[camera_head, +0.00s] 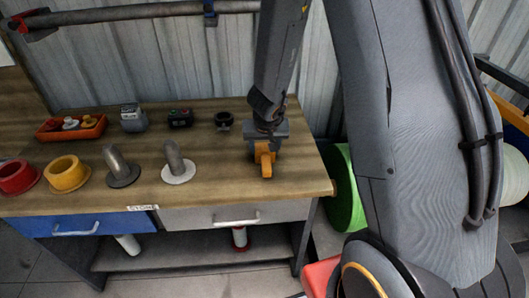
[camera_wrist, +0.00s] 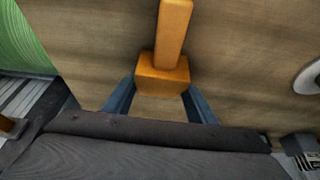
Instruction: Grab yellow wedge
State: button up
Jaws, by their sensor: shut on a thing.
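The yellow wedge (camera_head: 266,163) is orange-yellow, with a thick block end and a narrower bar. In the head view it is at the right part of the wooden bench top, under my gripper (camera_head: 265,146). In the wrist view, the wedge (camera_wrist: 172,35) has its block between the two dark fingers of my gripper (camera_wrist: 160,92), and its bar points up the picture. My gripper is shut on the block end. I cannot tell whether the wedge touches the bench top or is just above it.
The bench (camera_head: 215,190) holds a red cup (camera_head: 15,178), a yellow cup (camera_head: 66,175), two metal posts on round bases, an orange tray (camera_head: 90,131) and small devices along the back. A green roll (camera_head: 343,190) stands right of the bench. Bench top around the wedge is clear.

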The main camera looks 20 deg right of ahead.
aim_at(265, 146)
notch_tip(265, 146, up, 10)
jog(key=p, duration=1.1)
jog(key=shift+f, duration=0.1)
jog(key=shift+p, duration=0.3)
jog(key=shift+d, duration=0.1)
